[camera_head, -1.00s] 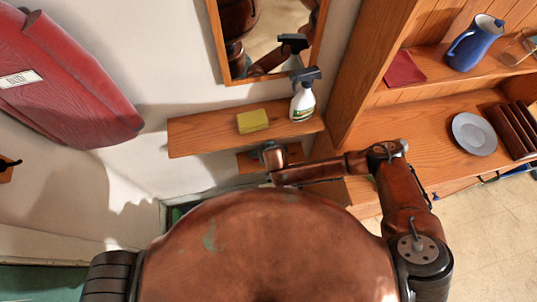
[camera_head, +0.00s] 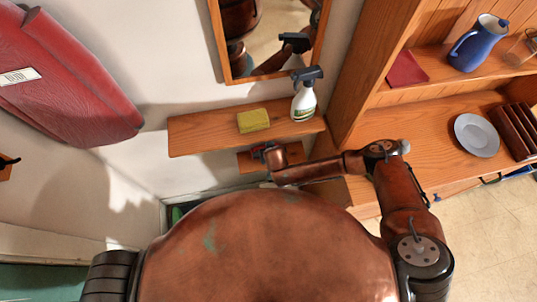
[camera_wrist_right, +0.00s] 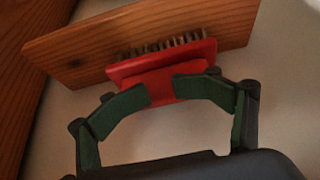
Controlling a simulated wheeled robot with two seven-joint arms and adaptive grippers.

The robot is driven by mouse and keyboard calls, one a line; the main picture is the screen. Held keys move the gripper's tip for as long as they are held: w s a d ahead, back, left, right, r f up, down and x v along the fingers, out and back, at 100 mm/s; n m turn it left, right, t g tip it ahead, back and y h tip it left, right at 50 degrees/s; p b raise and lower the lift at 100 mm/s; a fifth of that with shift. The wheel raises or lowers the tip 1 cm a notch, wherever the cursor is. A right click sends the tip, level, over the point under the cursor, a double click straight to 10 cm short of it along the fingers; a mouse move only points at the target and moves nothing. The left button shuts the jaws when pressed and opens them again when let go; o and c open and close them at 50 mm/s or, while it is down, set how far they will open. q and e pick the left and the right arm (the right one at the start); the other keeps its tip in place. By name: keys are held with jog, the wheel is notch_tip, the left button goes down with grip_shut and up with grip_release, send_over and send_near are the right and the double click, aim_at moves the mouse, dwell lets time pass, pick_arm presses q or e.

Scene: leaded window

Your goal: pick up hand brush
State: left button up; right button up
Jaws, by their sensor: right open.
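The hand brush (camera_wrist_right: 160,72) is red with brown bristles and shows in the right wrist view, against a small wooden shelf (camera_wrist_right: 150,40). Its bristles face the shelf board. My right gripper (camera_wrist_right: 161,91) is open, with its two green-padded fingertips at the near red part of the brush, one on each side. I cannot tell whether the pads touch it. In the head view my right gripper (camera_head: 268,153) is small and dark at the lower shelf (camera_head: 294,154), and the brush is mostly hidden there. My left gripper is out of view.
Above is a longer wooden shelf (camera_head: 195,137) with a yellow sponge (camera_head: 253,121) and a spray bottle (camera_head: 303,101), under a framed mirror (camera_head: 268,35). A wooden cabinet with a blue jug (camera_head: 476,43) and a grey plate (camera_head: 475,134) stands to the right.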

jog(key=shift+r, duration=0.1)
jog(key=c, duration=1.4)
jog(key=shift+w, duration=0.1)
grip_shut()
